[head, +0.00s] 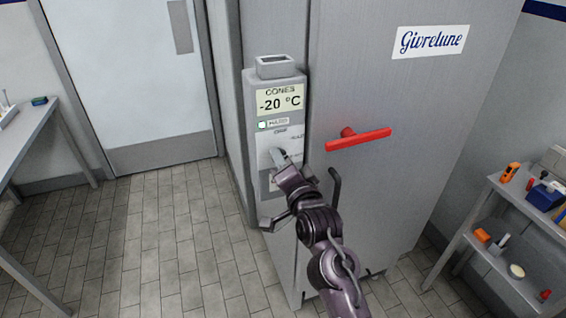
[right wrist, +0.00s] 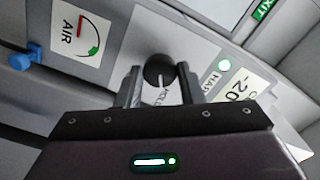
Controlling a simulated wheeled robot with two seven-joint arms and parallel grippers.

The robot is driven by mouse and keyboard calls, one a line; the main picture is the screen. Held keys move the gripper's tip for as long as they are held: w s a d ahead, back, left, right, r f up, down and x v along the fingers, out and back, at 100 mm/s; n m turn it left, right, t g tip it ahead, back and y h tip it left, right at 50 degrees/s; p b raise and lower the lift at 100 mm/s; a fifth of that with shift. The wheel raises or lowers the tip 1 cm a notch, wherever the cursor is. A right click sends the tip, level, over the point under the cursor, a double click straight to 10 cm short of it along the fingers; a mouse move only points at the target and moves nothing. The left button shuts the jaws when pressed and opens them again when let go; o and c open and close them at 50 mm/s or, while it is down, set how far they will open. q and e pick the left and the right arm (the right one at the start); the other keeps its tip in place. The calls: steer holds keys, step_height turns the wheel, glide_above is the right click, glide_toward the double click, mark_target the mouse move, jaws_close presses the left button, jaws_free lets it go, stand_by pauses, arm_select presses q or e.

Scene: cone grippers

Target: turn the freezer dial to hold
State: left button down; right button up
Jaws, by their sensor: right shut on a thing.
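The freezer's grey control box (head: 252,92) is on the freezer front, with a display reading "CONES -20 °C" (head: 279,98). The black round dial (right wrist: 158,70) shows in the right wrist view; my gripper hides it in the head view. My right gripper (head: 278,153) is at the panel below the display. Its two fingers (right wrist: 160,88) are on either side of the dial, shut on it. A white mark on the dial points towards partly hidden lettering that seems to read HOLD. A green lamp (head: 262,125) is lit beside a HARD label. My left gripper is not in view.
A red handle (head: 358,139) sticks out from the freezer door (head: 420,110), right of the panel. An AIR gauge (right wrist: 82,38) and a blue knob (right wrist: 22,60) are near the dial. A shelf with tools (head: 500,240) stands at right, a table (head: 38,125) at left. The tiled floor between is clear.

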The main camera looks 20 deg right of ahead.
stand_by(0.4)
steer(key=o, duration=1)
steer(key=s+b, duration=0.2)
steer(key=s, duration=0.5)
steer(key=shift+s+d+b, duration=0.15)
steer(key=shift+s+b, duration=0.25)
